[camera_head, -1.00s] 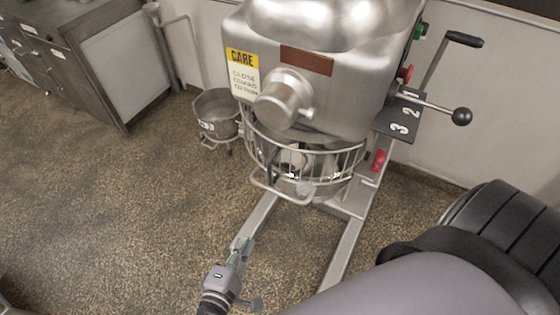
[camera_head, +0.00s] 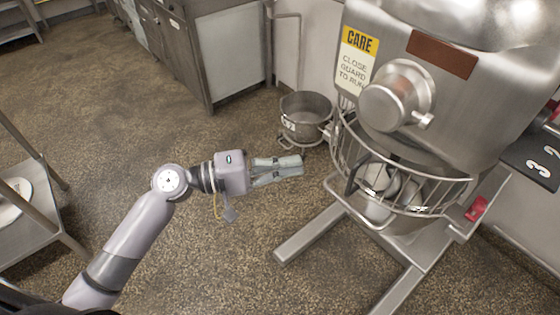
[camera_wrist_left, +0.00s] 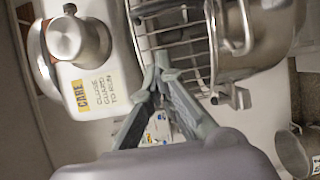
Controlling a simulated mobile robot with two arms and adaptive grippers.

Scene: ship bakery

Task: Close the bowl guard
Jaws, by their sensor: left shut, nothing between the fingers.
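The bowl guard (camera_head: 408,208) is a wire cage curving around the front of the large mixer (camera_head: 460,110), below its head. A bowl (camera_head: 415,222) shows behind the bars. The guard's front hoop handle juts out low at the left. My left gripper (camera_head: 300,165) is shut and empty, to the left of the guard and apart from it. In the left wrist view the shut fingers (camera_wrist_left: 163,68) point toward the guard's bars (camera_wrist_left: 180,38), with the mixer turned sideways. My right gripper is out of view.
A small metal bowl (camera_head: 306,110) stands on a low stand between the mixer and a steel cabinet (camera_head: 230,55). The mixer's base legs (camera_head: 315,232) extend along the floor. A rack with a white plate (camera_head: 14,195) is at the left. Open floor lies between.

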